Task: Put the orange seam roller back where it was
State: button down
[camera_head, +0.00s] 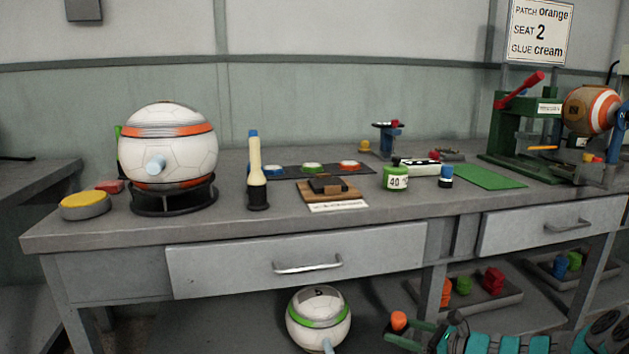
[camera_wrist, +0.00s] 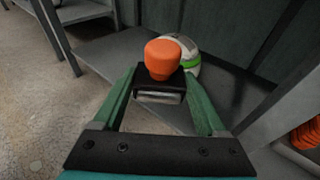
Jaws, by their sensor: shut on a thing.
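The orange seam roller (camera_wrist: 170,56) has a rounded orange knob over a dark block with a pale metal part below. My gripper (camera_wrist: 160,88) is shut on its dark block, with the knob up. In the head view the roller's orange knob (camera_head: 399,320) shows low in front of the bench, at the end of my gripper (camera_head: 398,336). The roller's underside is hidden there. A lower tray (camera_head: 516,298) under the bench holds orange, green and red pieces. A second tray (camera_head: 541,271) to its right holds blue and green pieces.
A green-banded ball (camera_head: 318,322) sits below the left drawer (camera_head: 299,261). The bench top (camera_head: 330,226) carries a striped ball (camera_head: 168,146), a glue brush (camera_head: 257,172), a green tin (camera_head: 396,178) and a green press (camera_head: 518,130). The drawers look shut.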

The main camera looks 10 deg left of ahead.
notch_tip(320, 180, down, 3)
jog(key=shift+f+b, duration=0.1)
jog(key=shift+b, duration=1.1)
jog(key=shift+a+r, duration=0.1)
jog(key=shift+r, duration=0.45)
jog(key=shift+f, duration=0.1)
